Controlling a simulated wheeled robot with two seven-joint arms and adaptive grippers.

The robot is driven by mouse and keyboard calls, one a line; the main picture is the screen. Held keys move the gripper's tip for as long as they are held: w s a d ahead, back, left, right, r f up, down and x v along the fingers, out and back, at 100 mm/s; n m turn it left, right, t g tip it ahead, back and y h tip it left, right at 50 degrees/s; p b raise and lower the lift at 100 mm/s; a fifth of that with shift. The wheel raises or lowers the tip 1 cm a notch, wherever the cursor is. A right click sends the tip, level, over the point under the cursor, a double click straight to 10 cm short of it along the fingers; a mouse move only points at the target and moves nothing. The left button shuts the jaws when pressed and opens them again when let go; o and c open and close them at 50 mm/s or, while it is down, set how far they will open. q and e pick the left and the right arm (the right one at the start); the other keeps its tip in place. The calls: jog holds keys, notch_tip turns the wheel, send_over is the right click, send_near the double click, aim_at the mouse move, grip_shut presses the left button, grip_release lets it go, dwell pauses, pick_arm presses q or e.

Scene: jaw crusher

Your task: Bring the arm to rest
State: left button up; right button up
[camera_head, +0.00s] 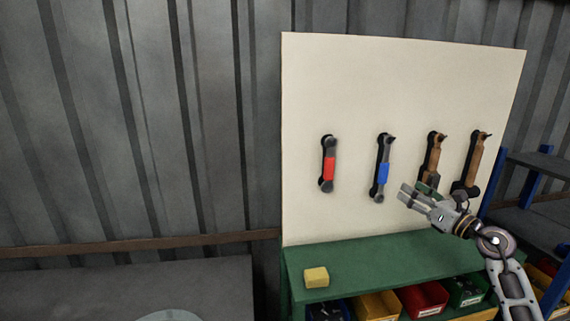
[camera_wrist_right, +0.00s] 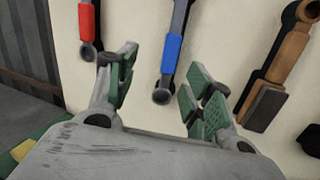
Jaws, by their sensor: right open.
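My right gripper (camera_head: 414,193) is in front of the pale tool board (camera_head: 350,80), at the height of the lower ends of the hanging tools. In the right wrist view its two green-padded fingers (camera_wrist_right: 160,90) are spread apart with nothing between them. The blue-banded tool (camera_wrist_right: 172,50) hangs on the board beyond the gap between the fingers. My right arm (camera_head: 500,255) reaches in from the lower right. My left gripper does not show in either view.
A red-banded tool (camera_head: 328,165) and two brown-handled tools (camera_head: 433,158) also hang on the board. Below is a green bench (camera_head: 370,260) with a yellow block (camera_head: 316,277) on it and coloured bins (camera_head: 425,298) underneath. A blue-framed shelf (camera_head: 535,190) stands at right.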

jog(key=s+a+m+t+h, duration=0.2)
jog(key=s+m+t+h, duration=0.25)
jog(key=m, duration=0.75)
jog(key=s+f+m+g+h, duration=0.5)
jog(key=f+m, duration=0.6)
jog(key=s+f+m+g+h, duration=0.4)
jog(key=s+f+m+h, duration=0.1)
jog(key=f+m, duration=0.6)
jog(key=s+a+f+m+g+y, duration=0.25)
jog(key=s+a+f+g, duration=0.25)
jog(key=s+a+f, duration=0.4)
jog(key=s+a+f+m+g+y, duration=0.1)
jog(key=s+a+f+g+y, duration=0.4)
jog(key=s, duration=0.7)
notch_tip(320, 180, down, 34)
jog(key=s+g, duration=0.1)
jog(key=s, duration=0.2)
jog(key=s+d+f+g, duration=0.1)
jog(key=s+d+f, duration=0.2)
jog(key=s+f, duration=1.6)
jog(key=shift+s+f+h, duration=0.25)
jog(key=shift+s+h, duration=0.15)
jog(key=shift+s, duration=0.85)
